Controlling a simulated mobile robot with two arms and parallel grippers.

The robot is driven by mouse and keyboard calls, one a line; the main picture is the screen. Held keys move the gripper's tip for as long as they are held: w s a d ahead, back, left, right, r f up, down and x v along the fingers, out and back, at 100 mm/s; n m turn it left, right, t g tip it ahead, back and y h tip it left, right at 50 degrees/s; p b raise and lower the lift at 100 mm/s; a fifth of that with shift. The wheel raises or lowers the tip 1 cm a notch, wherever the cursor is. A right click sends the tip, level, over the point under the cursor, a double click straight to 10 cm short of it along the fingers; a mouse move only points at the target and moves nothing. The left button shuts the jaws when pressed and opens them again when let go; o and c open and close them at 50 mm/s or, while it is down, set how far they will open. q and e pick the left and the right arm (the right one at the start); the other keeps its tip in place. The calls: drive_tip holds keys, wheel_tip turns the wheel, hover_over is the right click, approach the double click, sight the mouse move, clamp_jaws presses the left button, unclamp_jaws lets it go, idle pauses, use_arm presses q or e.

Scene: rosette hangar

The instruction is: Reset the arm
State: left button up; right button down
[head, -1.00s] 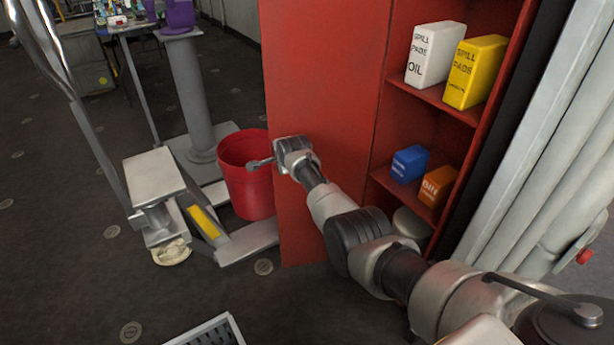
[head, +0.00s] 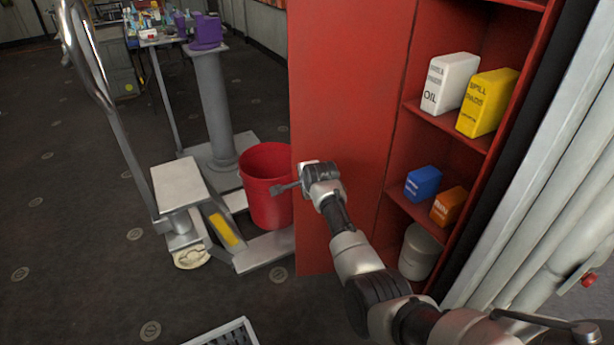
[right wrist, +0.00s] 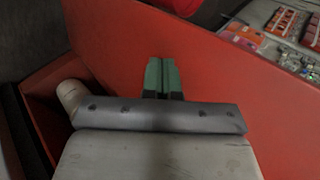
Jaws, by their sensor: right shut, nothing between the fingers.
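My right arm reaches in from the lower right of the head view, in front of the red cabinet (head: 345,110). My left arm and gripper are in neither view.
The open cabinet shelves hold a white box (head: 449,83), a yellow box (head: 487,102), a blue box (head: 423,183) and an orange box (head: 449,206). A metal trolley (head: 180,185) and a grey pedestal (head: 212,110) stand left.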

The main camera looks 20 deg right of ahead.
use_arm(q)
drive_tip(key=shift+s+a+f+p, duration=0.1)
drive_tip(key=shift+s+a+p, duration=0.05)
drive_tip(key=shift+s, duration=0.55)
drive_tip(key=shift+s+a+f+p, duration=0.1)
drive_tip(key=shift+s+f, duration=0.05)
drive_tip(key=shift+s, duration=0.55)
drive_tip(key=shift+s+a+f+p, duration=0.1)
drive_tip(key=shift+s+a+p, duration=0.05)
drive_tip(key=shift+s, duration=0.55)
use_arm(e)
drive_tip(key=shift+v, duration=1.95)
